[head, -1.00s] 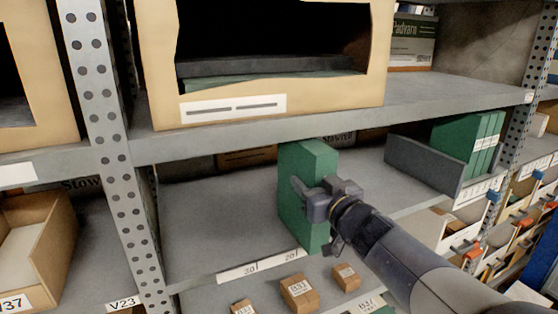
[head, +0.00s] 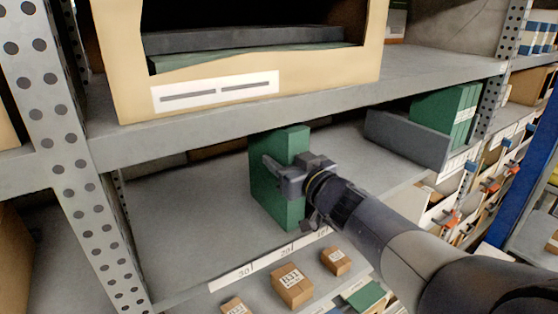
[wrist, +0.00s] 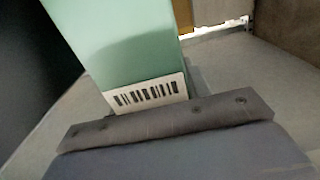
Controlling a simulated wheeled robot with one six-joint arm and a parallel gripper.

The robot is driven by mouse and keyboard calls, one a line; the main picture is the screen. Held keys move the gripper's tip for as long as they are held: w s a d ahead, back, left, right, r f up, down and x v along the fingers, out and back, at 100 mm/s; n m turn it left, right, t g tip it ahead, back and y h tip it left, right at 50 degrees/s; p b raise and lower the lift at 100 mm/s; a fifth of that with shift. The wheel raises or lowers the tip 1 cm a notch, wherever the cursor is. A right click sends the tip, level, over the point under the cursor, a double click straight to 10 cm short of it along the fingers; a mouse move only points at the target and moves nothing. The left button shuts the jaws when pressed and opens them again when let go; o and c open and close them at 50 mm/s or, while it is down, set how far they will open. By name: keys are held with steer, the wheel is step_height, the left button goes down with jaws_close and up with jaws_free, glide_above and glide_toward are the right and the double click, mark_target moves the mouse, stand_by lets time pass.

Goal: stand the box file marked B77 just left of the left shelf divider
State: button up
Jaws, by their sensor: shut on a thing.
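My gripper (head: 291,178) is shut on a green box file (head: 266,192) and holds it upright at the middle shelf, with its lower end near the shelf's front edge. In the wrist view the green file (wrist: 125,45) fills the upper middle, with a white barcode label. No B77 marking is readable on it. A grey shelf divider (head: 405,140) stands to the right of the held file, with a clear gap between. More green files (head: 445,115) stand upright just right of that divider. I cannot tell whether the held file touches the shelf.
The middle shelf (head: 175,225) is bare to the left of the held file. A large tan open box (head: 120,60) sits on the shelf above. A perforated upright (head: 60,150) stands at left. Small cartons (head: 292,285) lie on the shelf below.

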steer(key=shift+w, duration=0.2)
steer(key=shift+s+f, duration=0.1)
steer(key=shift+f, duration=0.1)
steer(key=o, duration=1.2)
steer(key=shift+r, duration=0.2)
steer(key=shift+v, duration=6)
steer(key=shift+f, duration=0.1)
